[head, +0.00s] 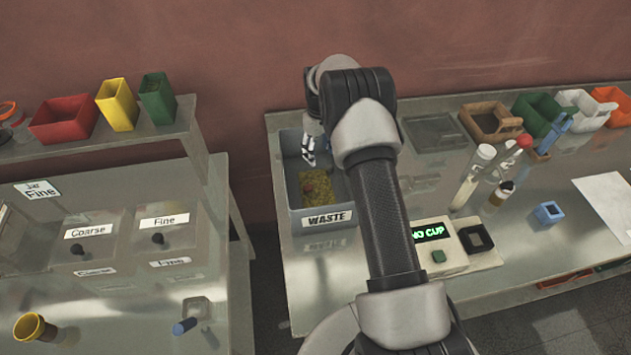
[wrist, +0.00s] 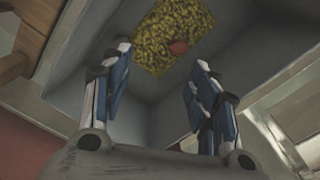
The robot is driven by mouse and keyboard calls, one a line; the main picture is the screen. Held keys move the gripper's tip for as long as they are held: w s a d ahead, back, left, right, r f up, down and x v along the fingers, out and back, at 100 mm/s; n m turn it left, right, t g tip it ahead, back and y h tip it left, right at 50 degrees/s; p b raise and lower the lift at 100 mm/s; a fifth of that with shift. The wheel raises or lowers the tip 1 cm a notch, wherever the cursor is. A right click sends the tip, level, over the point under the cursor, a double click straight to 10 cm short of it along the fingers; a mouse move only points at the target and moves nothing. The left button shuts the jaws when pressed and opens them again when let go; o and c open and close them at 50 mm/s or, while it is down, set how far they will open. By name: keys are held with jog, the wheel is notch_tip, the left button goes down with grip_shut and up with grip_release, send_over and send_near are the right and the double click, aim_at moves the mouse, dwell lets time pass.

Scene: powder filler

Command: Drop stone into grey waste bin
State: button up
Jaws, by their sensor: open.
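The grey waste bin (head: 325,216), labelled WASTE, stands on the right-hand table. A patch of yellow granular material lies on its floor. A small reddish stone (head: 308,189) lies on this material; it also shows in the wrist view (wrist: 178,47). My gripper (head: 308,150) points down over the bin, above its back part. In the wrist view its two blue and white fingers (wrist: 160,85) are spread apart with nothing between them. The stone lies beyond the fingertips, apart from them. My arm hides the right side of the bin in the head view.
A scale (head: 455,245) reading NO CUP stands right of the bin. Tubes (head: 474,175) stand farther right. Several coloured containers (head: 540,112) line the back right. A left bench holds powder dispensers (head: 90,235), a red bin (head: 63,120) and a yellow cup (head: 34,328).

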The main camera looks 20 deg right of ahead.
notch_tip(320, 180, up, 12)
dwell(0.7)
jog(key=s+a+r+m+t+b, duration=0.1)
jog(key=s+a+r+b, duration=0.4)
jog(key=s, duration=0.4)
jog(key=s+a+r+m+t+b, duration=0.1)
jog(key=s+a+r+b, duration=0.4)
jog(key=s, duration=0.4)
jog(key=s+a+f+t+b, duration=0.1)
jog(key=s+f+b, duration=0.2)
jog(key=s, duration=0.8)
jog(key=s+a+f+m+t+b, duration=0.1)
jog(key=s+f+b, duration=0.3)
jog(key=s, duration=0.7)
notch_tip(320, 180, down, 3)
jog(key=shift+a+r+m+t, duration=0.2)
jog(key=shift+a+m+t, duration=0.1)
jog(key=shift+a, duration=0.3)
